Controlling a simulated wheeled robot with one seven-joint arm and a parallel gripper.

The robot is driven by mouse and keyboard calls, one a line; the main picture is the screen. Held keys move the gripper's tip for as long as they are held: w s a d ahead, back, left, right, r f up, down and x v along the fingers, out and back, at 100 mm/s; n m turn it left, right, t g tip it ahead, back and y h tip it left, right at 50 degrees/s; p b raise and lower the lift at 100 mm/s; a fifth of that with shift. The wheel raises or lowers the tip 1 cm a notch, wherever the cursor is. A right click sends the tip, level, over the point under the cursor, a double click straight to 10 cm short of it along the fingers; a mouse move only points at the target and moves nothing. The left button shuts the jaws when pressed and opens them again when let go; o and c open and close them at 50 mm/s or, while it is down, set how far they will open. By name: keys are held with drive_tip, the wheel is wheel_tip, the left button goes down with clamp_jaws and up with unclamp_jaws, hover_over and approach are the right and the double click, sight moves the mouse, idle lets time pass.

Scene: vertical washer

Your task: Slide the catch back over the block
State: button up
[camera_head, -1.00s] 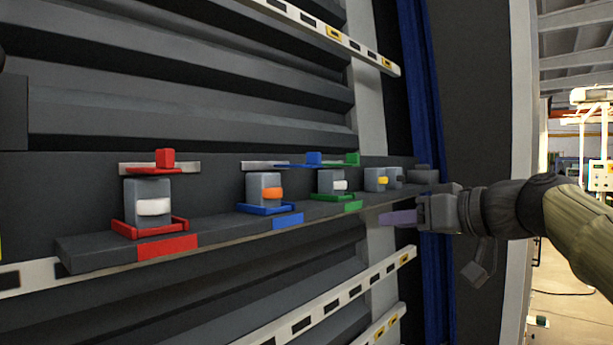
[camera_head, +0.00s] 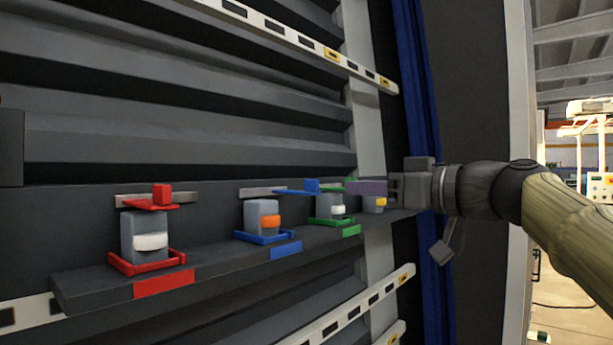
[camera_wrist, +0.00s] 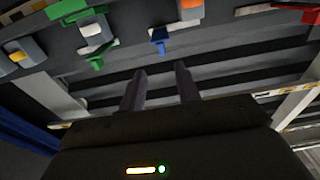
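A blue catch (camera_head: 311,187) sits on its rail, off to the right of the grey block with an orange band (camera_head: 264,216). The same catch shows in the wrist view (camera_wrist: 160,40). A red catch (camera_head: 155,200) is above the white-banded block (camera_head: 145,237) at the left. A green catch (camera_wrist: 97,62) is near another white-banded block (camera_head: 330,207) and is partly hidden in the head view. My gripper (camera_head: 365,187) is at the right end of the shelf, above the yellow-banded block (camera_head: 375,204). In the wrist view its two fingers (camera_wrist: 160,85) are apart with nothing between them.
The dark shelf (camera_head: 220,264) carries the blocks in a row, with red, blue and green frames around their bases. Slotted white strips (camera_head: 350,311) cross below and above it. A blue vertical column (camera_head: 415,110) stands behind my gripper.

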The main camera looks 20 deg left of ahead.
sight(306, 184)
drive_tip(key=p+x, duration=0.4)
drive_tip(key=x, duration=0.2)
drive_tip(key=p+x, duration=0.3)
drive_tip(key=x, duration=0.3)
drive_tip(key=shift+a+r+p, duration=0.25)
drive_tip(key=shift+p, duration=0.1)
drive_tip(key=shift+w+a+f, duration=0.1)
drive_tip(key=shift+a+f, duration=0.05)
drive_tip(key=shift+a, duration=0.15)
drive_tip(key=shift+c, duration=0.2)
clamp_jaws()
